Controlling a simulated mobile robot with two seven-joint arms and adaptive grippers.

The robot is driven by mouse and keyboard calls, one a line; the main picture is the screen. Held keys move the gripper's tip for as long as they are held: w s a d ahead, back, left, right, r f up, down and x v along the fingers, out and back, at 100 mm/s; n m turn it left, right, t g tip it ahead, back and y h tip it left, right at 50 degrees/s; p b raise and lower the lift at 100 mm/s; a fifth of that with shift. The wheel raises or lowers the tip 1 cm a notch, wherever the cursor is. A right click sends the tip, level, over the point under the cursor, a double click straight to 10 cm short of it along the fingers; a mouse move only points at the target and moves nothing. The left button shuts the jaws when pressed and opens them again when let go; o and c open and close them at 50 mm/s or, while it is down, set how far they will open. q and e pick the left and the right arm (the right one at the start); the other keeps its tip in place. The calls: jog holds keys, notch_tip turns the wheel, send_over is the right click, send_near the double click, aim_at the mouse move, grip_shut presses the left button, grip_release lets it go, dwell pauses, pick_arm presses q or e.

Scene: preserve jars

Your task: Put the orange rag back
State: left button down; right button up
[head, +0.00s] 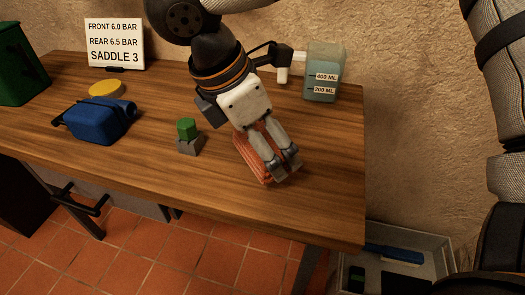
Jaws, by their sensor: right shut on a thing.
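The orange rag (248,156) is a folded, ribbed cloth near the right part of the wooden table (325,200). It lies on or just above the tabletop; I cannot tell if there is a small gap. My right gripper (285,169) comes down over it from above and is shut on it. The pale fingers and wrist cover much of the rag's upper right side. My left gripper is not in view.
A green block (187,127) in a grey holder stands left of the rag. Farther left are a blue pouch (97,122) and a yellow disc (106,89). A marked bottle (323,72) and a sign (115,42) stand behind. A grey crate (432,243) sits below right.

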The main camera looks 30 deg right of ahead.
jog(key=shift+w+d+f, duration=0.1)
jog(key=shift+d+f, duration=0.05)
jog(key=shift+f, duration=0.65)
jog(key=shift+w+d+f, duration=0.1)
jog(key=shift+f, duration=0.7)
jog(key=shift+s+f, duration=0.1)
jog(key=o, duration=0.8)
jog(key=shift+f, duration=0.1)
jog(key=shift+o, duration=0.2)
